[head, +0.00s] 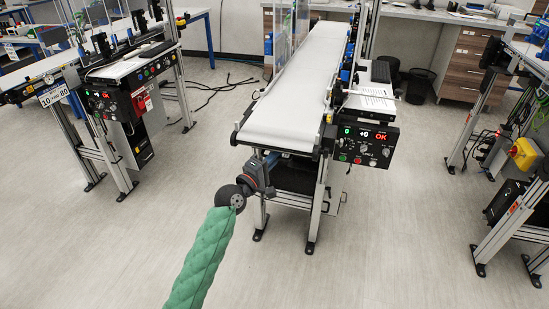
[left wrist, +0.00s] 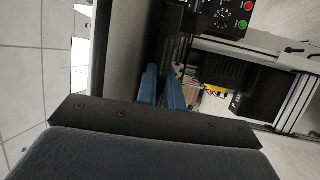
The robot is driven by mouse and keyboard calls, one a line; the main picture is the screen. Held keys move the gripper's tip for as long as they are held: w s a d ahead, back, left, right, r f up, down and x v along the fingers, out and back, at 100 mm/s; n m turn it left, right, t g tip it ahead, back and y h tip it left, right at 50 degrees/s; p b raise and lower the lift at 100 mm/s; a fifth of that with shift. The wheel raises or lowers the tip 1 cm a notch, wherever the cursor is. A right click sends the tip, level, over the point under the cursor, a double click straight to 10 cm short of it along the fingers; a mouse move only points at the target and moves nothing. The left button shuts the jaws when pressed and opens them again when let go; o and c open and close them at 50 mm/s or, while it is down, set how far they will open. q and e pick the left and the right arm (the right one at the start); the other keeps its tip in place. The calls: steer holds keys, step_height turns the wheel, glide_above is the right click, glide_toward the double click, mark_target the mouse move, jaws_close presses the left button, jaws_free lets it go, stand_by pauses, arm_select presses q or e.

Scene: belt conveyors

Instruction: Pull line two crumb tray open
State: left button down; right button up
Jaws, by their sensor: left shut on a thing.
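The middle conveyor (head: 290,85) carries a control panel (head: 365,145) with lit green and red readouts at its right front. A dark tray-like box (head: 297,178), which looks like the crumb tray, sits under the belt's near end, inside the legs. My left gripper (head: 268,163) reaches its left front, just below the belt end, and is shut. The gripped part is hidden by the gripper in the head view. In the left wrist view the blue fingers (left wrist: 162,90) are close together, and what lies between them is too dark to make out. My right gripper is not in view.
Another conveyor (head: 130,65) stands at left and a third frame (head: 510,200) at right. The conveyor's metal legs (head: 318,205) stand close to my left gripper. The floor (head: 370,265) in front is clear. Cables (head: 205,95) lie on the floor behind.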

arm_select(q)
steer(key=shift+s, duration=0.1)
